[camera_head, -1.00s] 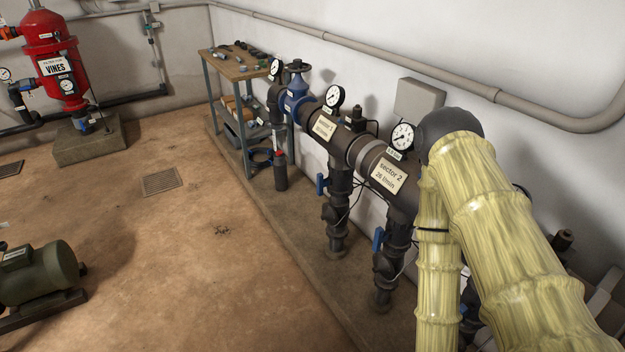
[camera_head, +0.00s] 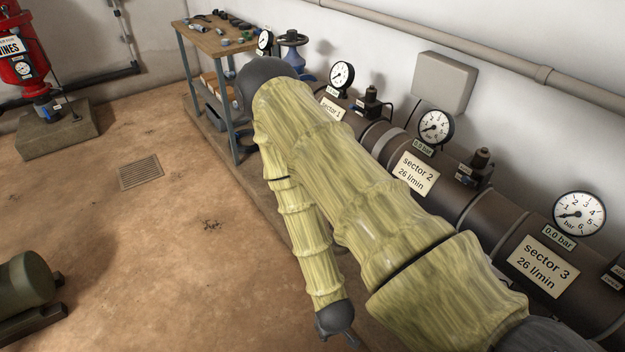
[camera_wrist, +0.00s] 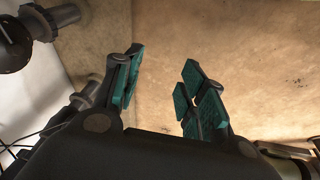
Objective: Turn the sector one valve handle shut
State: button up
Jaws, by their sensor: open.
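My gripper (camera_wrist: 163,88) is open and empty in the wrist view, its teal-padded fingers apart over bare brown floor. The sector one valve handle shows in neither current view; my bent arm covers the area below the sector 1 plate (camera_head: 331,109) in the head view. The sector 1 gauge (camera_head: 341,75) stands above that plate. Dark pipe parts (camera_wrist: 38,22) show at the upper left of the wrist view, left of the fingers.
The manifold continues right with the sector 2 plate (camera_head: 415,173) and sector 3 plate (camera_head: 543,266). A tool table (camera_head: 213,40) stands at the back beside a blue handwheel valve (camera_head: 293,55). A green motor (camera_head: 27,288) sits at lower left. The floor between is clear.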

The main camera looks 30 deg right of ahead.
jog(key=w+d+f+m+t+h+b, duration=0.15)
jog(key=w+d+b, duration=0.25)
jog(key=w, duration=0.5)
jog(key=w+d+f+t+h+b, duration=0.25)
jog(key=w+d+b, duration=0.2)
jog(key=w, duration=0.55)
jog(key=w+d+f+m+t+h+b, duration=0.1)
jog(key=w+d+t+h+b, duration=0.3)
jog(key=w, duration=0.5)
jog(key=w+d+r+m+g+h+b, duration=0.3)
jog(key=w+r+m+g+h+b, duration=0.6)
jog(key=w+r+m+h+b, duration=0.85)
jog(key=d+n+y+b, duration=0.1)
jog(key=d+b, duration=0.1)
jog(key=d, duration=0.1)
jog(key=s+d+n+y+b, duration=0.1)
jog(key=d+y+b, duration=0.1)
jog(key=d, duration=0.1)
jog(key=d+n+y+b, duration=0.1)
jog(key=d+b, duration=0.2)
jog(key=shift+s+d+f+n+y, duration=0.25)
jog(key=shift+f+n+y, duration=0.05)
jog(key=shift+n+y, duration=0.1)
grip_shut()
